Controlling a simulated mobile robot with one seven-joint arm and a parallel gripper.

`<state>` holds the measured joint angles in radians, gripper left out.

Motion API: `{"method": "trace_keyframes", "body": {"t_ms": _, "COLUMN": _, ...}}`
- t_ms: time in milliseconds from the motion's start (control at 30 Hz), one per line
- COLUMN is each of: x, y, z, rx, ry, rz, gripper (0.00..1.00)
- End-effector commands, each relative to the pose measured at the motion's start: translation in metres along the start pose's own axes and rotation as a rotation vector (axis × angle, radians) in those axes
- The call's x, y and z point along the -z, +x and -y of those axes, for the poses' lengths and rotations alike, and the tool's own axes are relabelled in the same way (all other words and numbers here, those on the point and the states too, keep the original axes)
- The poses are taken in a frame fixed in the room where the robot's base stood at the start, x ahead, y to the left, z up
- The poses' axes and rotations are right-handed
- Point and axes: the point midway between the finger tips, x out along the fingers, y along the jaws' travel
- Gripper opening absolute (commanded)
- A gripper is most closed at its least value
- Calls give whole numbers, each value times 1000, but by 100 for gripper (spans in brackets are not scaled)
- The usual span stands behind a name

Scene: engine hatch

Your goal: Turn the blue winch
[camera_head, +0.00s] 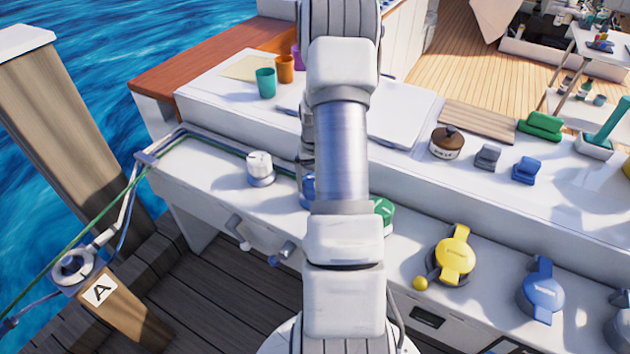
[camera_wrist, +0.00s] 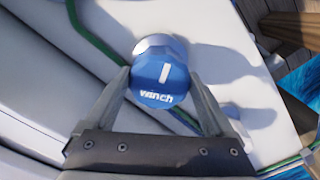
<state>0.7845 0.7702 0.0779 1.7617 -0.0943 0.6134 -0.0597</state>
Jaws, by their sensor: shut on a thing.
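The blue winch (camera_wrist: 160,76) is a round knob with a white line and the word "winch" on its face. It stands on the white surface in the wrist view. The fingers of my gripper (camera_wrist: 160,84) are on either side of it, shut on it. The white line stands nearly upright in that view, tilted slightly. In the head view only a blue sliver of the winch (camera_head: 307,190) shows at the left edge of my arm, and my arm hides most of it.
A white knob (camera_head: 260,168) stands to the left and a green knob (camera_head: 383,215) to the right of my arm. A green rope (camera_head: 220,151) runs along the ledge. A yellow cap (camera_head: 455,254) and blue cap (camera_head: 541,290) sit further right.

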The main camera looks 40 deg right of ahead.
Motion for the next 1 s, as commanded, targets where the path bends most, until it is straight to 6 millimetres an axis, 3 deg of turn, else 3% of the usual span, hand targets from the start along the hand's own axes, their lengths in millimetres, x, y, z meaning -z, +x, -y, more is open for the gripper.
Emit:
{"method": "trace_keyframes", "body": {"t_ms": 100, "x": 0, "y": -1, "z": 0, "rx": 0, "ry": -1, "rz": -1, "gripper": 100}}
{"method": "trace_keyframes", "body": {"t_ms": 333, "x": 0, "y": -1, "z": 0, "rx": 0, "ry": -2, "rz": -1, "gripper": 100}}
{"method": "trace_keyframes", "body": {"t_ms": 467, "x": 1, "y": -11, "z": 0, "rx": -1, "ry": -2, "rz": -3, "gripper": 100}}
{"method": "trace_keyframes", "body": {"t_ms": 1000, "x": 1, "y": -134, "z": 0, "rx": -1, "ry": -2, "rz": -5, "gripper": 100}}
